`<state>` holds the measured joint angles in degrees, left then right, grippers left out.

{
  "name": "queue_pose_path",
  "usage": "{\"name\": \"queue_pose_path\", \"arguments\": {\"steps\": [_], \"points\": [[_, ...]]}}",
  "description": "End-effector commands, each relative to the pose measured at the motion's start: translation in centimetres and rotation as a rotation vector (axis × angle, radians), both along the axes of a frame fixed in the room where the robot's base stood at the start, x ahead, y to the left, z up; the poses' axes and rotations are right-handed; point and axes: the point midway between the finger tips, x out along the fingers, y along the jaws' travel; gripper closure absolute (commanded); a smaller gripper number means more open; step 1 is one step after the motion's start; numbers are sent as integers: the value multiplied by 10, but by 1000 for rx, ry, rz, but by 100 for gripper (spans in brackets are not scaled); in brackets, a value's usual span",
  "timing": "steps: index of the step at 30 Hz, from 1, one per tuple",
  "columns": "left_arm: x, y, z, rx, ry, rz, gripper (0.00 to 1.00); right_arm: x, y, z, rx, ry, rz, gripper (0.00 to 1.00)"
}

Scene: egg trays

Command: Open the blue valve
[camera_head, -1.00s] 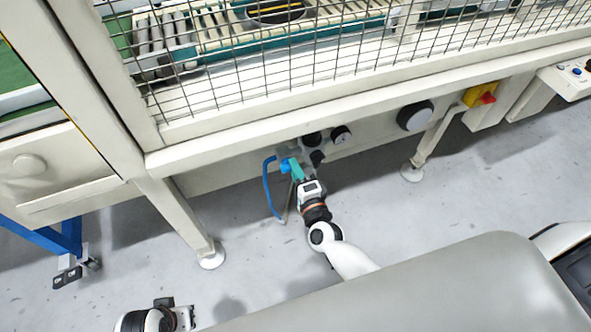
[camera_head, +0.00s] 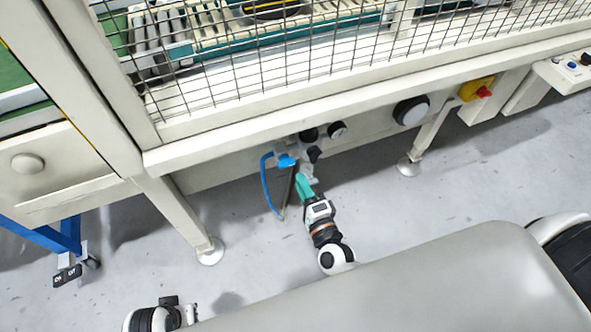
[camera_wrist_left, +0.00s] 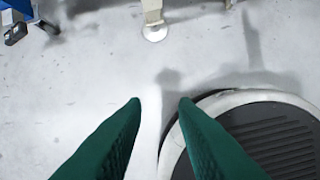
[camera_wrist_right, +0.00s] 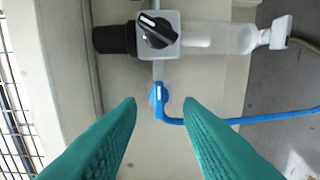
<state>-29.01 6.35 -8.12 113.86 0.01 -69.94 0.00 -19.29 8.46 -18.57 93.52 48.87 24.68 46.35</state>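The blue valve (camera_head: 287,161) sits under the machine's front beam, at the end of a blue hose. In the right wrist view the valve's blue handle (camera_wrist_right: 159,94) points along the grey pipe above it, between and beyond my fingertips. My right gripper (camera_head: 301,178) is just below and right of the valve in the head view, apart from it. In its wrist view the green fingers (camera_wrist_right: 160,106) are spread, with nothing held. My left gripper (camera_wrist_left: 160,104) is open and empty above the floor, far from the valve; its fingertips are hidden in the head view.
A black knob (camera_wrist_right: 157,32) on a grey block sits above the valve, beside a clear cylinder (camera_wrist_right: 215,38). The blue hose (camera_head: 266,185) hangs left of my right gripper. Machine legs (camera_head: 184,218) stand either side. The floor between them is mostly clear.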

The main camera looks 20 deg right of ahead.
Motion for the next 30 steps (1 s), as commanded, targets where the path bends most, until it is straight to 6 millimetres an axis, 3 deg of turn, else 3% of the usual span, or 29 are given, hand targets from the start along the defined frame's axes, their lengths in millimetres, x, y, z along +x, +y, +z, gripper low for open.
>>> {"name": "queue_pose_path", "arguments": {"steps": [3,9,30], "points": [[1,0,-3,0,-2,0,74,-26,-1,0,0,4,2,67],[-1,0,-9,0,4,-1,74,-50,-2,0,-1,2,1,67],[-2,0,-11,-1,9,2,74,-54,-1,0,-6,3,5,67]]}}
